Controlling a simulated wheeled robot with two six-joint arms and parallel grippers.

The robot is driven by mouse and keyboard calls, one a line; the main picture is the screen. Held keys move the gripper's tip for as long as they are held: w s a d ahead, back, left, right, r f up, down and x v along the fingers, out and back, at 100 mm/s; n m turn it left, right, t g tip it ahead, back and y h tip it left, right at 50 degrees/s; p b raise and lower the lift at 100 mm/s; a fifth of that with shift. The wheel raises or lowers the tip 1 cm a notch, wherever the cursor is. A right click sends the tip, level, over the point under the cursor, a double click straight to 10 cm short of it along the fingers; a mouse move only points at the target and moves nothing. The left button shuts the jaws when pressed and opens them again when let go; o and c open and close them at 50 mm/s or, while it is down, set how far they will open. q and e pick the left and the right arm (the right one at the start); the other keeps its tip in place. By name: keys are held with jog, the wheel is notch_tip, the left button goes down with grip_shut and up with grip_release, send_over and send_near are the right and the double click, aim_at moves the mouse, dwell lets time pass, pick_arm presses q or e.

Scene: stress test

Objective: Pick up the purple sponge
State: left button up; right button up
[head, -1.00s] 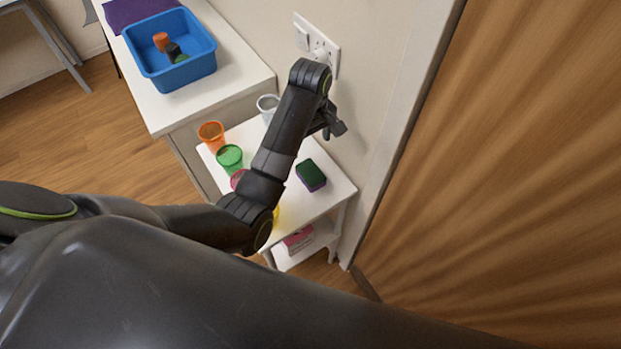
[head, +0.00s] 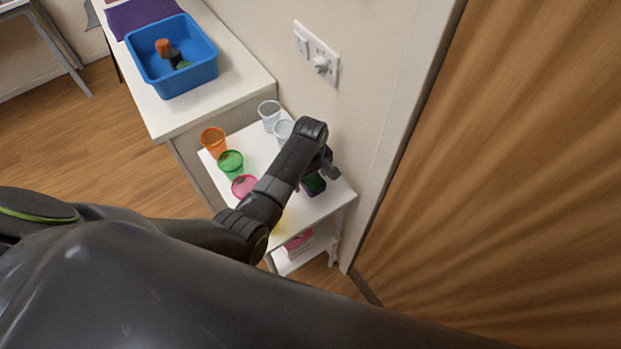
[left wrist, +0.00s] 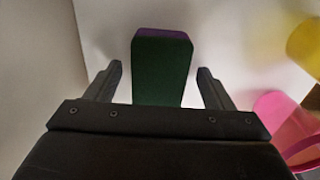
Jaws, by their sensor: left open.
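The purple sponge (head: 314,184) with a dark green top lies on the small white table (head: 322,207), near its right edge by the wall. In the head view my left gripper (head: 326,172) is over it and partly hides it. In the left wrist view the sponge (left wrist: 162,66) shows its green face and a thin purple edge. It lies between and beyond the two open fingertips of my left gripper (left wrist: 160,80), with a gap on each side. I cannot see any contact. My right gripper is not in view.
An orange cup (head: 213,142), a green cup (head: 231,165), a pink cup (head: 244,187) and clear cups (head: 270,114) stand on the small table. A blue bin (head: 172,80) sits on the white counter (head: 245,72). The wall and wooden door (head: 500,190) close off the right side.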

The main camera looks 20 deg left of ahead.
aim_at(311, 177)
pick_arm(q)
jog(key=shift+f, duration=0.3)
jog(key=shift+c, duration=0.2)
jog(key=c, duration=1)
jog(key=shift+r+b, duration=0.3)
jog(key=shift+r, duration=4.75)
jog(key=shift+c, duration=0.2)
